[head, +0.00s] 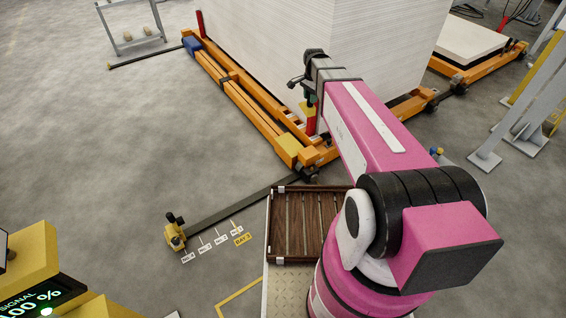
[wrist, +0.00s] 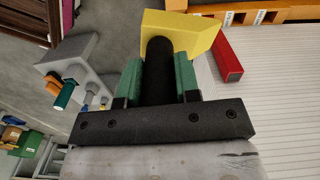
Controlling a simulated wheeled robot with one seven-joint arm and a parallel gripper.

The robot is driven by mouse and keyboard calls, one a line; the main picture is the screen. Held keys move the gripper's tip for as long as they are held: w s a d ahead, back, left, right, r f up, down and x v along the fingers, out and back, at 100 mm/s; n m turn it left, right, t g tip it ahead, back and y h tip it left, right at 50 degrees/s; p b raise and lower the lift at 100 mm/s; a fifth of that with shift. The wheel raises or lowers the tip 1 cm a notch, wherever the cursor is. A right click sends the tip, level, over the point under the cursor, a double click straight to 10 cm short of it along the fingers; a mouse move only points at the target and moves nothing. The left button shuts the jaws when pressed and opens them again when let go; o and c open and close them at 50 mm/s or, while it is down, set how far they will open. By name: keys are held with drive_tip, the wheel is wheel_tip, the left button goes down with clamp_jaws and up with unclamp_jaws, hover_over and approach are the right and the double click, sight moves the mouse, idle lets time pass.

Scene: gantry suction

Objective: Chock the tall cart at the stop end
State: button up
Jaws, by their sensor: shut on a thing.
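The tall cart (head: 237,95) is an orange frame on wheels bearing a high stack of white sheets (head: 290,50). It stands at a dark floor rail (head: 232,210), which ends at a yellow stop (head: 175,234) at lower left. A clear stretch of rail separates cart and stop. My gripper (wrist: 160,78) is shut on the black handle of a yellow chock (wrist: 182,32), between green fingers. In the head view the chock (head: 307,109) is small and partly hidden, near the cart's red corner post (head: 311,124). Whether it touches anything is unclear.
A slatted wooden tray (head: 290,259) lies beside my arm's base. A low orange cart with a white slab (head: 470,38) stands at upper right, near grey and yellow posts (head: 520,100). A grey rack (head: 133,35) stands at upper left. The left floor is mostly free.

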drive_tip(key=a+f+m, duration=0.4)
drive_tip(key=f+m, duration=0.1)
drive_tip(key=f, duration=0.8)
drive_tip(key=s+a+f+m, duration=0.1)
drive_tip(key=a+f+m, duration=0.2)
drive_tip(key=f, duration=1.1)
drive_tip(key=s+a+f+m, duration=0.1)
drive_tip(key=a+f+m, duration=0.3)
drive_tip(key=f, duration=0.9)
drive_tip(key=m, duration=0.3)
drive_tip(key=shift+a+f, duration=0.15)
drive_tip(key=shift+a, duration=0.2)
drive_tip(key=shift+f, duration=0.1)
wheel_tip(320, 180, down, 8)
drive_tip(key=w+d, duration=0.1)
drive_tip(key=d, duration=0.1)
drive_tip(key=shift+w, duration=0.15)
drive_tip(key=shift+d+f, duration=0.1)
drive_tip(key=shift+f, duration=0.25)
drive_tip(key=o, duration=1)
